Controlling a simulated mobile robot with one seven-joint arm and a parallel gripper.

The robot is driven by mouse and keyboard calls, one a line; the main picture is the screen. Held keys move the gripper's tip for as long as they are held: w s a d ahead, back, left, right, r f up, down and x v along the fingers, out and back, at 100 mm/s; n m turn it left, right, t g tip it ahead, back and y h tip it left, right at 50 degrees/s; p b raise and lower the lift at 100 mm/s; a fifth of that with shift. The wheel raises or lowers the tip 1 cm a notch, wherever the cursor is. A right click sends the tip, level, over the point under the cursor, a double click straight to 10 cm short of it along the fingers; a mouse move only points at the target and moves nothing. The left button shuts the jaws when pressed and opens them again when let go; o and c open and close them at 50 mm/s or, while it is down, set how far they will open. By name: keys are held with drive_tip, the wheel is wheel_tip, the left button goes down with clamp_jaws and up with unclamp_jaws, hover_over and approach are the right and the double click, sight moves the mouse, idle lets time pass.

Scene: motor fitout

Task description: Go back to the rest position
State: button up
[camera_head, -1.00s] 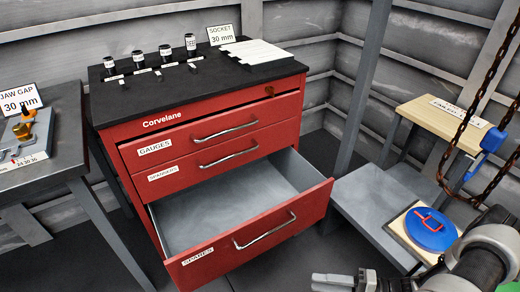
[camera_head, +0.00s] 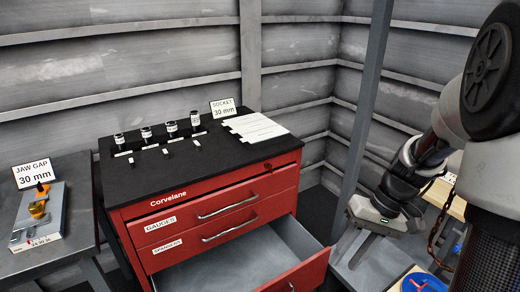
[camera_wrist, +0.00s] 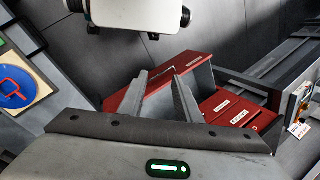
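My gripper (camera_head: 350,245) hangs at the right of the red cabinet, pointing down, to the right of the open bottom drawer. In the wrist view my gripper (camera_wrist: 158,82) shows two grey fingers set apart with nothing between them, so it is open and empty. The red Corvelane cabinet (camera_head: 225,200) has its GAUGES and SPANNERS drawers shut. Its bottom drawer (camera_head: 235,270) is pulled out, and the part of its inside that shows is bare. The drawer's front is partly cut off by the picture edge in the head view.
Several sockets (camera_head: 171,129) stand on the black cabinet top near a SOCKET 30 mm sign (camera_head: 223,108). A left table (camera_head: 75,228) holds a JAW GAP 30 mm sign (camera_head: 33,170). A blue round lid (camera_head: 424,283) and a hanging chain (camera_head: 437,228) are at the right, near my arm.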

drive_tip(key=s+a+r+t+h+p, duration=0.2)
drive_tip(key=r+p, duration=0.1)
drive_tip(key=r, duration=0.7)
drive_tip(key=s+a+r+t+h+p, duration=0.1)
drive_tip(key=a+r+t+p, duration=0.15)
drive_tip(key=r, duration=0.65)
drive_tip(key=s+a+r+t+h+p, duration=0.1)
drive_tip(key=s+r+t+p, duration=0.1)
drive_tip(key=s+r, duration=0.5)
drive_tip(key=shift+s+a+r+p, duration=0.25)
drive_tip(key=shift+r+p, duration=0.1)
drive_tip(key=shift+p, duration=0.45)
drive_tip(key=shift+w+a, duration=0.1)
